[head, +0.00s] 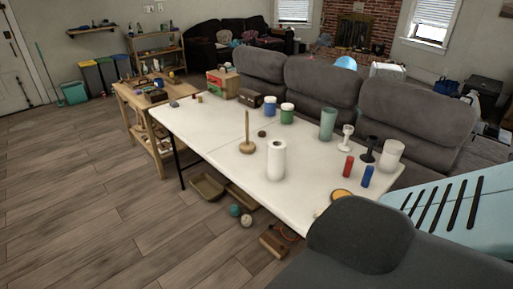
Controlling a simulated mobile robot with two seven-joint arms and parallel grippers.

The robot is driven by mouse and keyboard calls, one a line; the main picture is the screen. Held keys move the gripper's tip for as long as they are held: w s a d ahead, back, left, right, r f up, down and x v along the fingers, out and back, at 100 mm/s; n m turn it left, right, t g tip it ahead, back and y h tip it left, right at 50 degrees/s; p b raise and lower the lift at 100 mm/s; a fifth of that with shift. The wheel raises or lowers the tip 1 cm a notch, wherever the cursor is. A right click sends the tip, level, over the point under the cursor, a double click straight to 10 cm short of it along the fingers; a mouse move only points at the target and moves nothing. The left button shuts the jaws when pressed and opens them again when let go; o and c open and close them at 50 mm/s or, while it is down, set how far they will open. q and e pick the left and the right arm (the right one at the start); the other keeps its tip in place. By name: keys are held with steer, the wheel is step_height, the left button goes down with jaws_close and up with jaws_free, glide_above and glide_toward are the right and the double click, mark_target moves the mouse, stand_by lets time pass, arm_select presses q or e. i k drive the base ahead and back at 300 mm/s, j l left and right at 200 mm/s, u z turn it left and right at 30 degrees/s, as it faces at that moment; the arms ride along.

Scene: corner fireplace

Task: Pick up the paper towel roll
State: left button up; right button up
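The paper towel roll (276,163) is white and stands upright on the white table (222,134), near the table's front edge. A wooden paper towel holder (247,140) with an upright peg stands bare just behind and to its left. Neither of my grippers shows in the head view, and nothing is touching the roll.
Blue and green lidded jars (287,115), a tall green cup (328,124), and red (348,167) and blue (367,176) cylinders stand on the table. A grey sofa (322,90) lines its back. A dark grey chair (360,235) blocks the front right. Wooden floor (120,215) is open at left.

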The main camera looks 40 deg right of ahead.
mark_target(277, 147)
steer(key=i, duration=2.4)
steer(key=z, duration=3.95)
